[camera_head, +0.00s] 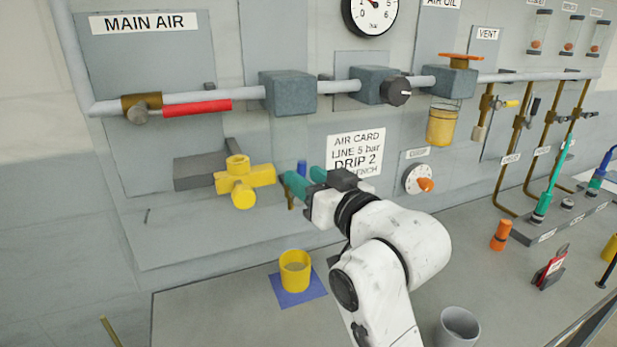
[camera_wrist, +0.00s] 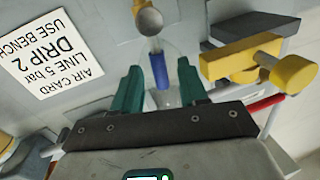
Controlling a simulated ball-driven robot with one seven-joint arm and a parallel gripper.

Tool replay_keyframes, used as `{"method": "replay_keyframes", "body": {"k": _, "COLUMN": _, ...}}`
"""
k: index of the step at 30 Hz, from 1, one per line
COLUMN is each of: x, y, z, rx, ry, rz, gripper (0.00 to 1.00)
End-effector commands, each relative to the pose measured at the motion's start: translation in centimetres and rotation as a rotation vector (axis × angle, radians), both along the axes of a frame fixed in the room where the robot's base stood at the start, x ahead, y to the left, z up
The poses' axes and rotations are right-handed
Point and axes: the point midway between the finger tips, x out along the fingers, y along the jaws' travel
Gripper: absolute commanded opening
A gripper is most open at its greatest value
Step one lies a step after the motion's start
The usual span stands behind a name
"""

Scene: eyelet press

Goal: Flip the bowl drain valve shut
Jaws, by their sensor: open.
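A small blue lever (camera_head: 302,167), likely the bowl drain valve's, shows just behind my fingers below the air pipe, with a brass-coloured stem (camera_head: 291,196) beside it. In the wrist view, a blue piece (camera_wrist: 159,72) lies between the two teal fingers of my gripper (camera_wrist: 158,88), near a clear rounded shape and a grey round knob (camera_wrist: 149,20). Whether the fingers touch the blue piece I cannot tell. The fingers partly hide the valve in the head view.
A yellow cross-shaped valve (camera_head: 241,182) sticks out just left of my fingers. An instruction card (camera_head: 356,150) is on the panel to the right. Below, a yellow cup (camera_head: 295,270) stands on a blue mat (camera_head: 303,293). A grey cup (camera_head: 458,328) stands nearer.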

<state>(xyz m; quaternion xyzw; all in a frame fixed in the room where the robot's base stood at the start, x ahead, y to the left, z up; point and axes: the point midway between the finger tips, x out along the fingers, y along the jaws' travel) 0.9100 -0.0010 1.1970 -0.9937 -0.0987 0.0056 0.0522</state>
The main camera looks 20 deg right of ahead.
Motion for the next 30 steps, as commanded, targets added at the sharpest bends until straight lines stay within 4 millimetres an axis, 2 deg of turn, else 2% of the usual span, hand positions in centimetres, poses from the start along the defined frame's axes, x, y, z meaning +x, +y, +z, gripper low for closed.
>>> {"method": "replay_keyframes", "body": {"k": 9, "x": 0.25, "y": 0.04, "z": 0.0, "rx": 0.0, "ry": -0.001, "rz": 0.0, "gripper": 0.43}}
{"method": "replay_keyframes", "body": {"k": 22, "x": 0.22, "y": 0.01, "z": 0.0, "rx": -0.001, "ry": -0.001, "rz": -0.001, "gripper": 0.02}}
{"method": "replay_keyframes", "body": {"k": 30, "x": 0.22, "y": 0.0, "z": 0.0, "rx": -0.001, "ry": 0.0, "rz": -0.001, "gripper": 0.0}}
